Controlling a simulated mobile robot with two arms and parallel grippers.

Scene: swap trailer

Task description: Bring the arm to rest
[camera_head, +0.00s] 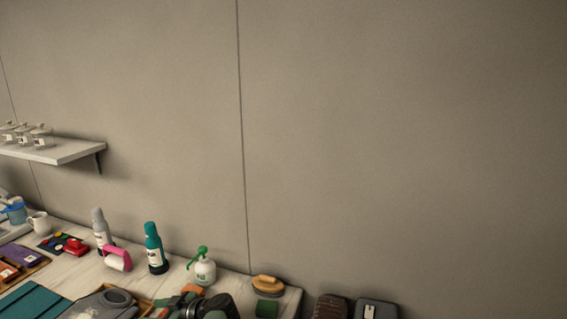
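Neither of my grippers nor either arm can be made out in the head view. The view looks over a crowded table (130,262) along the bottom left, with a bare wall behind it. A dark tool-like object (215,304) at the bottom edge is partly cut off, and I cannot tell exactly what it is.
A teal bottle (155,248), a grey bottle (102,230), a pink-handled roller (117,258), a green-topped sprayer (203,268) and a wooden-backed brush (268,285) stand on the table. A wall shelf (60,150) holds small jars. Dark items (375,307) lie at bottom right.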

